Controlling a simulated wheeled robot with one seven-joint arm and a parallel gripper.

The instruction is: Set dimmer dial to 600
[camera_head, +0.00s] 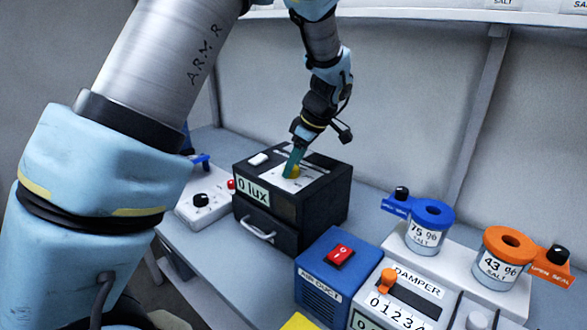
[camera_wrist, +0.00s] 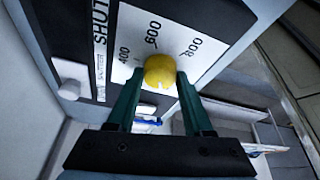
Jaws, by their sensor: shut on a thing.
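The yellow dimmer dial (camera_wrist: 160,70) sits on a white scale plate (camera_wrist: 200,25) printed 400, 600 and 800 in the wrist view. My gripper (camera_wrist: 160,76) has its two green fingers on either side of the dial and is shut on it. A small pale mark shows on the dial's lower edge; I cannot tell which number the dial points to. In the head view my gripper (camera_head: 293,163) reaches down onto the top of the black box (camera_head: 312,212), and the dial is mostly hidden. The box's front display (camera_head: 253,190) reads 0 lux.
A white button (camera_head: 258,159) is on the box top, and a drawer handle (camera_head: 260,231) is on its front. A white unit with a black knob (camera_head: 201,200) stands left. A blue air duct box (camera_head: 334,272), a damper panel (camera_head: 400,300) and salt canisters (camera_head: 425,234) stand right.

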